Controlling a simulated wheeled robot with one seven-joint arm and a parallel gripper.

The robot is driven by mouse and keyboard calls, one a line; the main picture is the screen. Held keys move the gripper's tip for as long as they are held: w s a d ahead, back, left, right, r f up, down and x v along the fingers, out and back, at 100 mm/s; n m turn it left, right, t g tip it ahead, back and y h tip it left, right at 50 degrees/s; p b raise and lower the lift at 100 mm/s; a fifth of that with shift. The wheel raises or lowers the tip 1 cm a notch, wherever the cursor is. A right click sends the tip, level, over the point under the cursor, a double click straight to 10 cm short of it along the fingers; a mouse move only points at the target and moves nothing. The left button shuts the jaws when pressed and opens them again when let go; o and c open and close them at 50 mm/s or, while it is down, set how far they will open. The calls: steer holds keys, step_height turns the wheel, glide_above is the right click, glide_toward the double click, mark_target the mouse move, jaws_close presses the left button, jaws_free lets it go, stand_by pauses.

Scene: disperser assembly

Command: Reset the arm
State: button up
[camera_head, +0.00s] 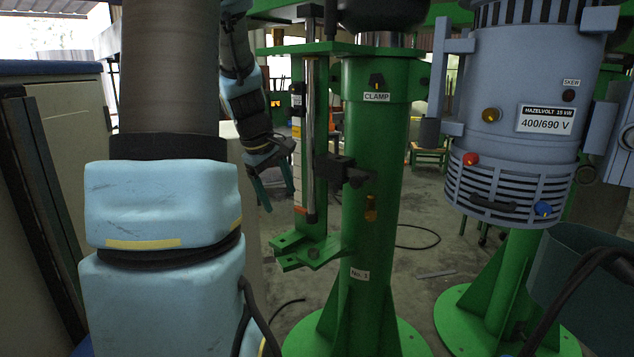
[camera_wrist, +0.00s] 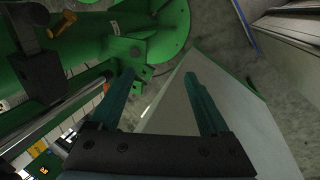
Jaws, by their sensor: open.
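In the wrist view my gripper (camera_wrist: 162,88) is also open and empty. The green bracket (camera_wrist: 137,47) at the column's side shows beyond the left finger there. The gripper appears apart from the column and its upright rod.
A grey-blue motor unit (camera_head: 520,130) with a 400/690 V label stands at right. A dark bin (camera_head: 575,270) is at lower right. A pale cabinet (camera_head: 70,130) stands at left. Cables lie on the grey floor (camera_head: 425,262). A white panel (camera_wrist: 240,120) lies beyond the fingers in the wrist view.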

steer(key=s+d+f+m+g+y+b, duration=0.1)
steer(key=s+f+m+b, duration=0.4)
steer(key=s+f+m, duration=0.5)
steer(key=s+d+f+y, duration=0.1)
steer(key=s+f, duration=0.1)
steer(key=s, duration=0.4)
steer(key=shift+s+d+f+m+g, duration=0.15)
steer(key=shift+s+f+m+g, duration=0.1)
steer(key=shift+m+g, duration=0.05)
